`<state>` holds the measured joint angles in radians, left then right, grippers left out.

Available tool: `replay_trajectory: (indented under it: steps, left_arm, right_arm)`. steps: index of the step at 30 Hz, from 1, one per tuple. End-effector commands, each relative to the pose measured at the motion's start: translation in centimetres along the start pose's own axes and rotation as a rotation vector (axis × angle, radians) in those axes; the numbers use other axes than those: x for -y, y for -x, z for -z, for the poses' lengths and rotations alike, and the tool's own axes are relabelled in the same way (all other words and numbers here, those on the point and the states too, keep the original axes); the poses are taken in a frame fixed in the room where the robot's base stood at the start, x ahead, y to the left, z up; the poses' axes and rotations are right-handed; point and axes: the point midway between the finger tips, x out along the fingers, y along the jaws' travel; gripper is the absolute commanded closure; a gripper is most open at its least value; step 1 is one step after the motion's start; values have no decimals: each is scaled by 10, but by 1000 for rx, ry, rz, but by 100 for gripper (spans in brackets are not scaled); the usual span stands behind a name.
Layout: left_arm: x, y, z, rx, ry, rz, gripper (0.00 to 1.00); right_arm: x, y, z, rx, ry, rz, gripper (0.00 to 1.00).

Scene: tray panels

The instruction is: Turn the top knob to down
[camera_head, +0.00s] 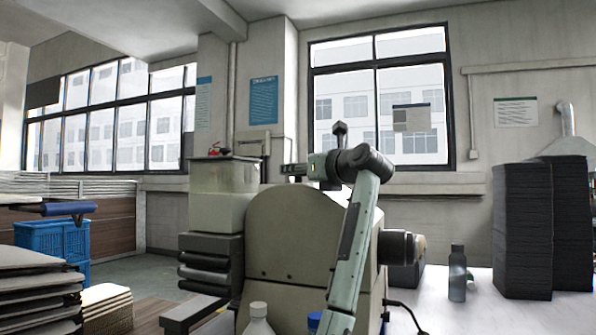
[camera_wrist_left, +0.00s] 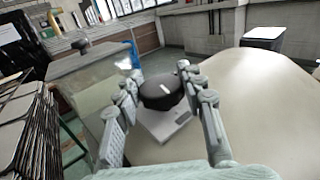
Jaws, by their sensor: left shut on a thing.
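A black round knob (camera_wrist_left: 162,93) with a white pointer line shows in the left wrist view. It sits on a pale square plate (camera_wrist_left: 165,128) on the cream machine (camera_wrist_left: 262,85). The white line slants towards the upper right in this view. My left gripper (camera_wrist_left: 160,84) is shut on the knob, one finger on each side. In the head view my left arm rises in front of the machine (camera_head: 290,235) and bends left at the top. My left gripper (camera_head: 297,172) is small there, and the knob cannot be made out. My right gripper is not in view.
A box-like unit (camera_head: 223,185) adjoins the machine on the left. Two bottles, one white-topped (camera_head: 258,318), stand in front. A grey bottle (camera_head: 457,273) and tall dark stacks (camera_head: 522,230) stand at right. A blue crate (camera_head: 52,238) is at left.

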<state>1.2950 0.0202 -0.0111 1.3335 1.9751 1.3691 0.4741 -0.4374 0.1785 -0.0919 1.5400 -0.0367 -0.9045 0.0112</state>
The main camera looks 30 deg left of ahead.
Motion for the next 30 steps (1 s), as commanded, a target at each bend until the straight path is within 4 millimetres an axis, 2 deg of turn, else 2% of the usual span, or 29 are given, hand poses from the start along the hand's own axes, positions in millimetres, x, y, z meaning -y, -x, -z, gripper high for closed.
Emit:
replay_trajectory:
  steps: [13, 26, 27, 30]
  left_arm:
    - [1, -1, 0, -5, -2, -257, 90]
    - [0, 0, 0, 0, 0, -291, 90]
    - [0, 0, 0, 0, 0, -291, 56]
    - [0, 0, 0, 0, 0, -291, 44]
  right_arm:
    - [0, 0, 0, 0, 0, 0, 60]
    - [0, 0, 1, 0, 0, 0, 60]
    - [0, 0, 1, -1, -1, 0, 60]
    - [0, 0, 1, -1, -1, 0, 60]
